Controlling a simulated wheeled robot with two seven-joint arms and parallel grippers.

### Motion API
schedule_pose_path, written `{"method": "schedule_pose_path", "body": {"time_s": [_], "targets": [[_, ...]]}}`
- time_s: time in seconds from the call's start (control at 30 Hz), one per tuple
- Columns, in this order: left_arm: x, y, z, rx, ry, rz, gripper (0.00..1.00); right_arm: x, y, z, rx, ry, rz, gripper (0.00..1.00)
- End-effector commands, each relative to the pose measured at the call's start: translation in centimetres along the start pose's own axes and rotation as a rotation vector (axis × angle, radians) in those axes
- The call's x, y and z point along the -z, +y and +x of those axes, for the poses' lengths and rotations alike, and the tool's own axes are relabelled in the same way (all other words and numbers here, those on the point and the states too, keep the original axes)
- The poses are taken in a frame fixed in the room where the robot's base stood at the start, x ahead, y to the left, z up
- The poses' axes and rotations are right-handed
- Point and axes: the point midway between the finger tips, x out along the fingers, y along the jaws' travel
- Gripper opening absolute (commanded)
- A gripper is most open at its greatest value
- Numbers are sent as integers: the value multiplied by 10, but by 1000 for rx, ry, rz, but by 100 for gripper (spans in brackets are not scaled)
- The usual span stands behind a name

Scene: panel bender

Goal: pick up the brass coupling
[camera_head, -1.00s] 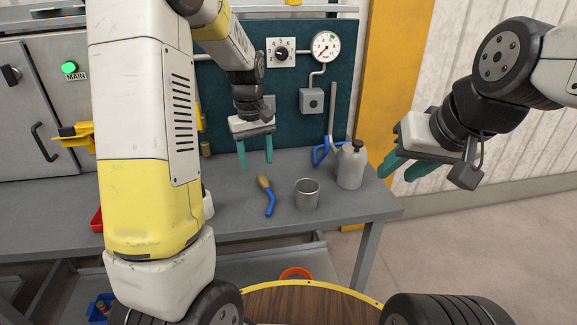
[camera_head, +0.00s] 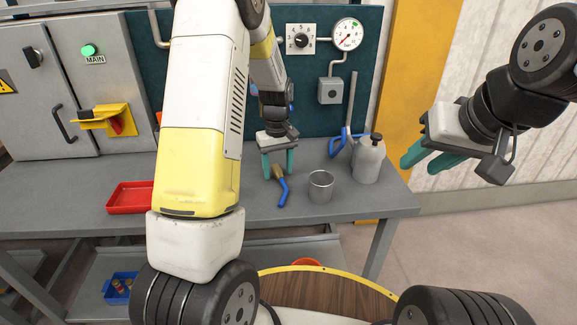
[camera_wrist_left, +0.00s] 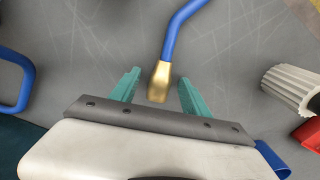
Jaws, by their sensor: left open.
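A brass end piece (camera_head: 277,172) sits on a bent blue rod or hose (camera_head: 283,193) on the grey bench. In the left wrist view the brass piece (camera_wrist_left: 158,82) lies between my two teal fingers, with a gap on each side. I take it for the brass coupling. My left gripper (camera_head: 278,164) is open and points down at it; whether the fingers reach the bench is unclear. My right gripper (camera_head: 428,160) is open and empty, in the air right of the bench.
A metal cup (camera_head: 320,186) and a grey bottle (camera_head: 368,163) stand right of the brass piece. A blue-handled tool (camera_head: 338,145) is behind. A red tray (camera_head: 130,197) lies left. A white ribbed cylinder (camera_wrist_left: 292,84) shows in the left wrist view.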

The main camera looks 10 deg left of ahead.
Motion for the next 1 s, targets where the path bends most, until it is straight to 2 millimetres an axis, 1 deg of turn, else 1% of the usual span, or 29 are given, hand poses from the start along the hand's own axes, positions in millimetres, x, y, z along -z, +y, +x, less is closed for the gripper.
{"method": "schedule_pose_path", "body": {"time_s": [0.07, 0.1, 0.17, 0.3, 0.37, 0.63, 0.77, 0.87, 1.0], "targets": [[0, 0, 0, 0, 0, 0, 55, 0, 0, 0, 0, 0, 0, 36], [0, 0, 0, 0, 0, 0, 51, 0, 0, 0, 0, 0, 0, 36], [0, 0, 0, 0, 0, 0, 39, 0, 0, 0, 0, 0, 0, 36], [0, 0, 0, 0, 0, 0, 11, 0, 0, 0, 0, 0, 0, 36], [0, 0, 0, 0, 0, 0, 0, 0, 0, 0, 0, 0, 0, 36], [0, 0, -1, 0, 1, 0, 0, 0, 0, 0, 0, 0, 0, 36], [0, 0, -6, -1, 1, 1, 0, 0, 0, 0, 0, 0, 0, 36], [1, 1, -14, -2, 3, 0, 0, 0, 0, 0, 0, 0, 0, 36], [1, 0, -32, -2, 3, 1, 0, 0, 0, 0, 0, 0, 0, 36]]}}
